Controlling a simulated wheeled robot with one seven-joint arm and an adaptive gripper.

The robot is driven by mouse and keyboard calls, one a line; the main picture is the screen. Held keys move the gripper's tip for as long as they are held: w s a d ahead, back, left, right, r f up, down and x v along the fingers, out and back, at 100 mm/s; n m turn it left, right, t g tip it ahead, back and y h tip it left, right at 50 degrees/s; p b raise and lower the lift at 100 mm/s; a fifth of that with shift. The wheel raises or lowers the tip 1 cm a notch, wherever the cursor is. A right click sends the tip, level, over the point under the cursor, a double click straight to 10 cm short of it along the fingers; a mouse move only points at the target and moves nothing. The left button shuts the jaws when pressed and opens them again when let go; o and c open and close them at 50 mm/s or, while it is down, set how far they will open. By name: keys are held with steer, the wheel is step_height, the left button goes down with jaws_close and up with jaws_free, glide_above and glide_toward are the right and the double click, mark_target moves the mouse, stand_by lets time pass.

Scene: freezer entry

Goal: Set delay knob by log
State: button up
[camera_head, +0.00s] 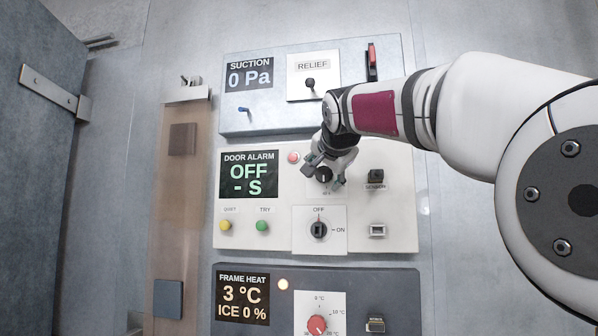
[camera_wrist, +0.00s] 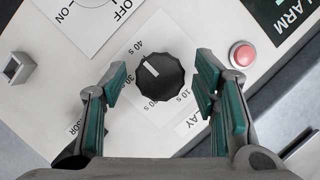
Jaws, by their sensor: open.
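The delay knob (camera_wrist: 158,76) is black and ribbed with a white pointer mark. In the wrist view its mark points up-left, toward the label that seems to read 40 s; other second marks ring it. My gripper (camera_wrist: 163,82) is open, with one green-padded finger on each side of the knob and gaps showing. In the head view my gripper (camera_head: 326,174) partly covers the knob and its label. The door alarm display (camera_head: 249,174) reads OFF and - S. The rotary switch (camera_head: 319,230) below the knob points to OFF. I see no log in either view.
A red button (camera_head: 293,157), a yellow button (camera_head: 225,226) and a green button (camera_head: 262,226) are on the same panel. The suction panel (camera_head: 247,118) is above, the frame heat panel (camera_head: 260,331) below. A black sensor part (camera_head: 376,177) stands right of the knob.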

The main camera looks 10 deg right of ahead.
steer(key=shift+w+f, duration=0.15)
steer(key=shift+w, duration=0.3)
steer(key=c, duration=1.2)
